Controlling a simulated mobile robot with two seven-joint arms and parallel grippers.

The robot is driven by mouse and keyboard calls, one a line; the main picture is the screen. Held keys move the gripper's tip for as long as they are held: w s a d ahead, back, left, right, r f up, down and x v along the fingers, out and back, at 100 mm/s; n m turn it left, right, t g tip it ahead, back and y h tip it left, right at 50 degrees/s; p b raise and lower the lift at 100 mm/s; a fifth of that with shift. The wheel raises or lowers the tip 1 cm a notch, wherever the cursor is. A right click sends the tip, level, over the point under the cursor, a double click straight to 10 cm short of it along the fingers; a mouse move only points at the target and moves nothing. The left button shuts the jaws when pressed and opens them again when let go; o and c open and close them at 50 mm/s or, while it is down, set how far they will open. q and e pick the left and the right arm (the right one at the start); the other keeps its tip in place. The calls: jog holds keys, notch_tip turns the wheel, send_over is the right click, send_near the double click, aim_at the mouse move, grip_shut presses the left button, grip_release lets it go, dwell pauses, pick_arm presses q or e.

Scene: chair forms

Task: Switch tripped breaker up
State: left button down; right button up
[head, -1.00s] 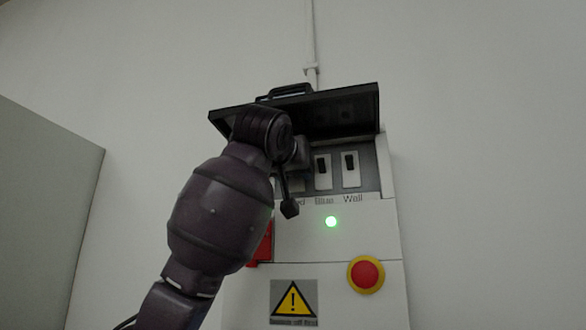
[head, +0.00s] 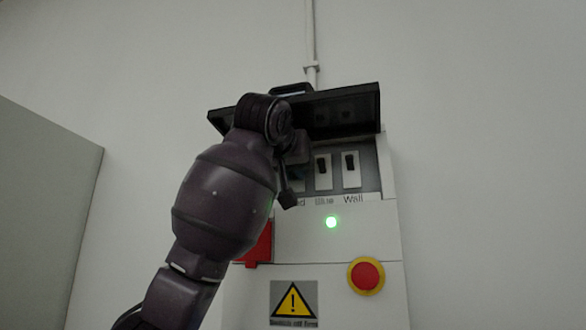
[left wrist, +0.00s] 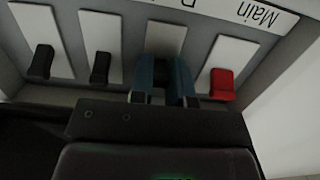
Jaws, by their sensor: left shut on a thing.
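The breaker panel (head: 372,181) is on a pale cabinet under a raised black cover (head: 345,117). The Blue switch (head: 323,167) and Wall switch (head: 350,163) have black levers at the upper end of their white plates. My left gripper (left wrist: 163,88) is at the panel, its blue fingers shut around the dark lever of the switch between Main and Blue (left wrist: 160,72); the fingers partly hide it. That lever is near the same plate end as its neighbours. The red Main lever (left wrist: 222,83) is just beside the fingers. My left arm hides these two switches in the head view.
The black cover overhangs the switches closely. A green lamp (head: 331,222) is lit below them. A red emergency button (head: 366,275) on yellow, a red part (head: 259,246) and a warning sign (head: 294,302) are lower down. The wall right of the cabinet is clear.

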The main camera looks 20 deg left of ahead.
pick_arm(q)
jog(key=c, duration=1.1)
grip_release()
